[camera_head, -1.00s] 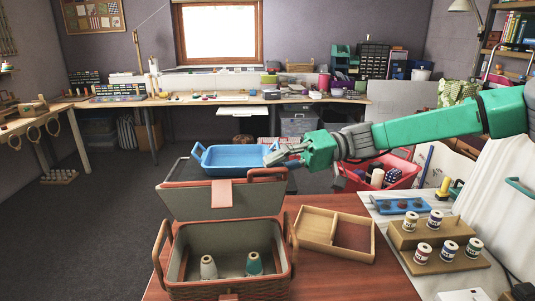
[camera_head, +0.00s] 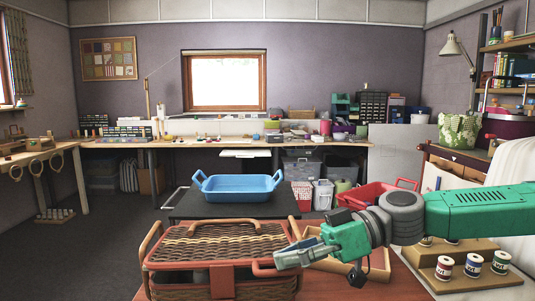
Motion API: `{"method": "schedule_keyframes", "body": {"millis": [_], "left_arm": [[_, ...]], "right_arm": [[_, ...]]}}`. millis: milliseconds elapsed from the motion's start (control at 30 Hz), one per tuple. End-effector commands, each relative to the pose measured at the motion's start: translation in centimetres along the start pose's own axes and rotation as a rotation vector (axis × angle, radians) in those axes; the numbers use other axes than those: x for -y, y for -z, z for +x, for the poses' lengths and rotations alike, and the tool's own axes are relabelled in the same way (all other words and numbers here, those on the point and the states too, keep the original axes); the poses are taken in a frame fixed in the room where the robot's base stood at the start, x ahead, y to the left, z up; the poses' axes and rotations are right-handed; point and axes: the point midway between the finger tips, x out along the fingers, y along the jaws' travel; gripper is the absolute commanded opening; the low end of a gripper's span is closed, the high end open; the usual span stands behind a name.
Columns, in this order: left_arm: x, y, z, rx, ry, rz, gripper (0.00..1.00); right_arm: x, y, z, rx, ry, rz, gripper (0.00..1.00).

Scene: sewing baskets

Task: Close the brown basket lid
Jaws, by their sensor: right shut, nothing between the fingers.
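The brown woven basket (camera_head: 175,287) stands on the reddish table at the lower middle. Its lid (camera_head: 215,244) lies down over the basket, with the woven top facing up and a reddish rim along the front. The inside and the spools seen earlier are hidden. My left gripper is not in view.
A wooden divided tray (camera_head: 378,272) lies right of the basket, partly behind my right arm. A stepped spool stand (camera_head: 455,252) is at the right. A blue tray (camera_head: 238,189) sits on a dark surface behind the basket, and a red basket (camera_head: 372,194) is behind my arm.

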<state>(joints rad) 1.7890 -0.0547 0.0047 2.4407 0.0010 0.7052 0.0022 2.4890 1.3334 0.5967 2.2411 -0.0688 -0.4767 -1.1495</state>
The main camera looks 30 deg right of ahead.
Motion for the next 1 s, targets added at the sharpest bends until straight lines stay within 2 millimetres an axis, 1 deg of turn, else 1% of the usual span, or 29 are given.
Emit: {"method": "schedule_keyframes", "body": {"millis": [33, 100, 300, 533, 1000], "left_arm": [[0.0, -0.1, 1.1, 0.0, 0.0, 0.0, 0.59], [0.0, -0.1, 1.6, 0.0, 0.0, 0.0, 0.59], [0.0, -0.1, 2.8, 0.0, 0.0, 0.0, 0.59], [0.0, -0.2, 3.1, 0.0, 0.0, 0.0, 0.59], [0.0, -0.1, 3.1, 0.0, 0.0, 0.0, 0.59]], "right_arm": [[-0.2, -1.1, 0.2, -0.002, -0.005, -0.025, 0.0], [-0.4, -1.8, 0.4, -0.002, -0.009, -0.035, 0.0], [-0.7, -3.1, 0.7, -0.001, -0.008, -0.031, 0.0], [-0.7, -3.5, 0.9, 0.001, -0.007, -0.029, 0.0], [-0.8, -3.7, 1.0, 0.007, -0.006, -0.023, 0.0]]}}
